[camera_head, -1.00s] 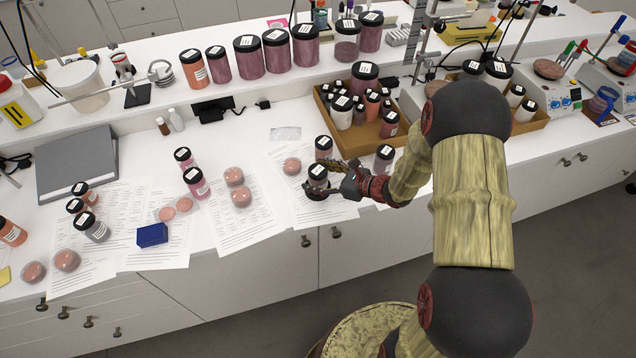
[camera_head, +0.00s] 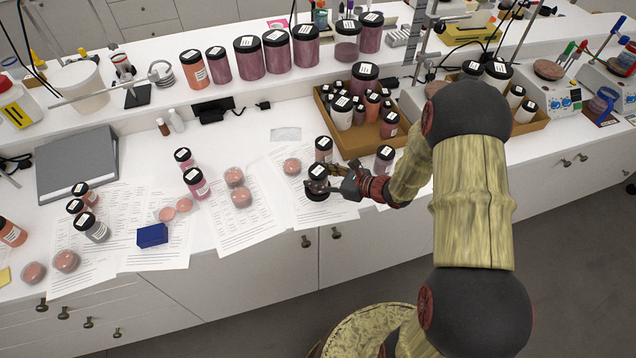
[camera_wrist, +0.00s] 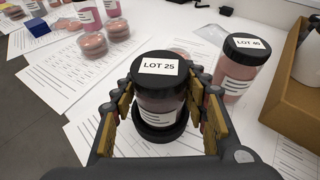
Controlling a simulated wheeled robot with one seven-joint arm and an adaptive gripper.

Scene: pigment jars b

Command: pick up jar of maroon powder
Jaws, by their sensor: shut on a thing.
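A jar of dark maroon-pink powder (camera_head: 317,184) stands near the front of the bench, on a paper sheet. In the wrist view the jar (camera_wrist: 158,101) has a black lid marked LOT 25 and looks upright, with a wide black round base or disc under it. My gripper (camera_head: 327,181) comes from the right and is shut on this jar. In the wrist view my gripper (camera_wrist: 162,100) has a finger on each side of the body, below the lid. The fingers hide part of the jar. I cannot tell whether it is clear of the bench.
A pinker jar marked LOT 40 (camera_wrist: 240,70) stands close behind, also seen in the head view (camera_head: 323,150). Another jar (camera_head: 384,158) stands beside my wrist. A cardboard tray (camera_head: 352,150) of jars is behind. Round pink containers (camera_head: 292,166) lie to the left.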

